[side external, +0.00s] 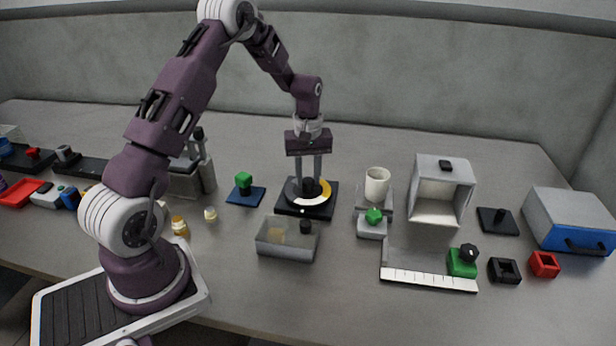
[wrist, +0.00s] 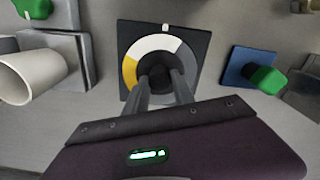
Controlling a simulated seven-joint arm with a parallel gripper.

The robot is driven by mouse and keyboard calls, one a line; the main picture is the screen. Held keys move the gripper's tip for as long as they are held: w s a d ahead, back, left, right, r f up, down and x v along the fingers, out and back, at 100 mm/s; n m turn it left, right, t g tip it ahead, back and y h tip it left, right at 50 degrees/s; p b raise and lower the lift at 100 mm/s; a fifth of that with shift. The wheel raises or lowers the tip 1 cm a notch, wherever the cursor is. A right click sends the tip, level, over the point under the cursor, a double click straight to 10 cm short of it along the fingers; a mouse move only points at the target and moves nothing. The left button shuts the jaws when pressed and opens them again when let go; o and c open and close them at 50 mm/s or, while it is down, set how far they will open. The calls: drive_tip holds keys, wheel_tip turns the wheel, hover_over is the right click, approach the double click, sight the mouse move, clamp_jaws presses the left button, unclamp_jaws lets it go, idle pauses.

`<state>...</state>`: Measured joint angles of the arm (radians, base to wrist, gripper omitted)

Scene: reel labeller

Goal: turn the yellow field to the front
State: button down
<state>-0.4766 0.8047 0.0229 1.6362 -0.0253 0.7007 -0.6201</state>
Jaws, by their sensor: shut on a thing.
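The reel is a ring with yellow, white and grey fields around a black hub. It lies on a dark square base (side external: 290,210), which also shows in the wrist view (wrist: 200,45). The yellow field (wrist: 131,74) is on the left in the wrist view; in the side view, the yellow field (side external: 325,188) is on the right. The white field (wrist: 155,46) faces the small white mark (wrist: 165,27) on the base edge. My gripper (side external: 311,181) points down with its fingers shut on the black hub (wrist: 157,78). The fingers hide the ring's near part in the wrist view.
A clear bin (side external: 287,240) stands close in front of the base. A blue plate with a green knob (side external: 243,181) is to the left. A white cup (side external: 377,185) and a grey block with a green knob (side external: 373,217) are to the right.

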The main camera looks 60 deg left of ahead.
drive_tip(key=m, duration=0.5)
drive_tip(key=shift+m, duration=0.3)
drive_tip(key=m, duration=1)
drive_tip(key=shift+m, duration=0.4)
drive_tip(key=m, duration=0.5)
drive_tip(key=shift+m, duration=0.3)
drive_tip(key=c, duration=1.1)
unclamp_jaws()
drive_tip(key=shift+o, duration=0.2)
drive_tip(key=shift+r, duration=0.1)
